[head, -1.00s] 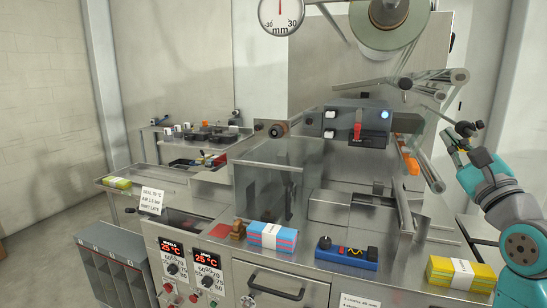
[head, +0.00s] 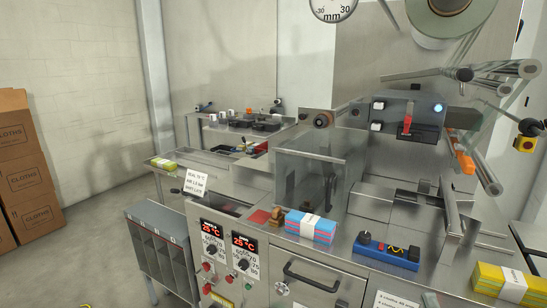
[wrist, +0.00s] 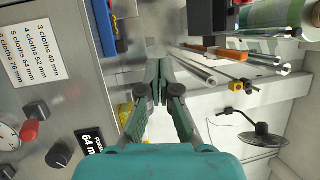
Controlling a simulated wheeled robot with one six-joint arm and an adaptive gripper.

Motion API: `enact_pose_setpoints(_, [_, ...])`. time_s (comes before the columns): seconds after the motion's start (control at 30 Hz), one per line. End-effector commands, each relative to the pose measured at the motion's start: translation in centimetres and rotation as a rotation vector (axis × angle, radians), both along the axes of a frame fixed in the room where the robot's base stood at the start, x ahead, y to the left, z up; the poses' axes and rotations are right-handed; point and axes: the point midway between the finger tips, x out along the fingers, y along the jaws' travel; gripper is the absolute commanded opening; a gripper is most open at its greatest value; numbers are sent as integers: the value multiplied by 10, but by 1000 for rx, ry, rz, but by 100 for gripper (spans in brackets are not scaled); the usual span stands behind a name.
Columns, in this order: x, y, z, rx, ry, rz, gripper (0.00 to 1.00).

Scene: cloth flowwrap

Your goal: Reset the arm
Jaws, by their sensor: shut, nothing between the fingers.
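My gripper (wrist: 159,68) shows in the wrist view, its two dark green fingers closed together at the tips with nothing between them. It hangs over the machine's front, with the grey metal panel to its left and rods and rollers beyond. My arm does not show clearly in the head view.
Cardboard boxes (head: 25,165) stand at the far left. Open floor (head: 100,235) lies before them.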

Motion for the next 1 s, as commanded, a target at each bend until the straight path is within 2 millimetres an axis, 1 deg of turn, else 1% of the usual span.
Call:
enact_pose_setpoints(0.03, [-10, 10, -19, -37, 34, -3, 0])
enact_pose_setpoints(0.2, [-47, 39, -66, -204, 132, -19, 0])
enact_pose_setpoints(0.37, [-86, 64, -102, -373, 221, -19, 0])
enact_pose_setpoints(0.5, [-124, 85, -129, -528, 296, -7, 0])
enact_pose_setpoints(0.57, [-141, 93, -139, -597, 325, 1, 0])
enact_pose_setpoints(0.7, [-182, 111, -157, -763, 389, 27, 0])
enact_pose_setpoints(0.8, [-212, 122, -167, -884, 429, 52, 0])
enact_pose_setpoints(1.0, [-273, 140, -178, -1137, 491, 117, 0])
